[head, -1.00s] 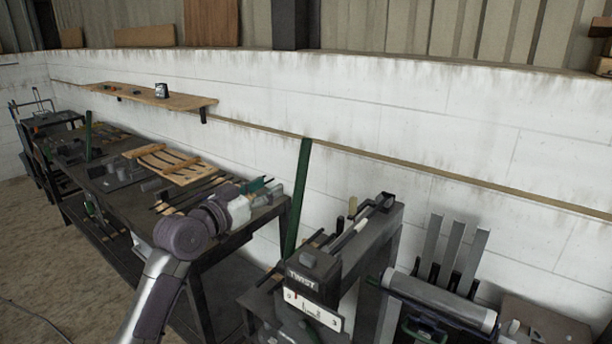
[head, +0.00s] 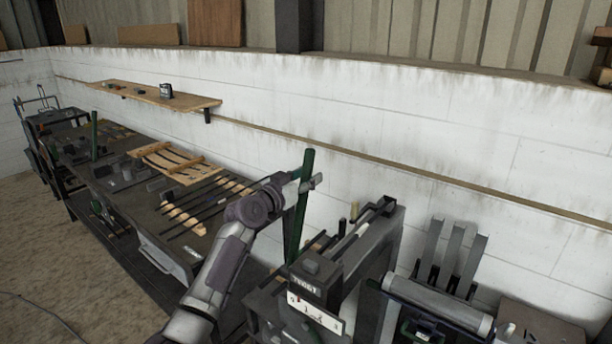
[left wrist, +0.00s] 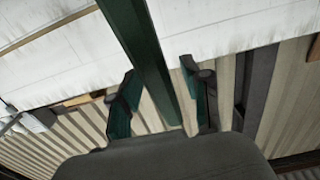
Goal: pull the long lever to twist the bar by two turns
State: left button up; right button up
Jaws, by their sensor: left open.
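The long lever (head: 293,232) is a dark green bar standing nearly upright beside the twist machine (head: 318,268), leaning slightly right at its top. My left gripper (head: 308,184) is at the upper part of the lever. In the left wrist view the lever (left wrist: 141,42) runs between the two open fingers (left wrist: 160,78), with gaps visible on both sides. The machine's front has a dark label and a white numbered scale plate (head: 316,313) with a small red mark. I cannot make out the bar to be twisted. My right gripper is not in view.
A dark workbench (head: 150,222) with a wooden rack (head: 170,163) and several dark rods lies to the left. A roller device (head: 437,303) and upright grey bars (head: 455,250) stand to the right. A white wall with a wooden shelf (head: 150,97) is behind.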

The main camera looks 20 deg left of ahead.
pick_arm(q)
grip_shut()
dwell(0.3)
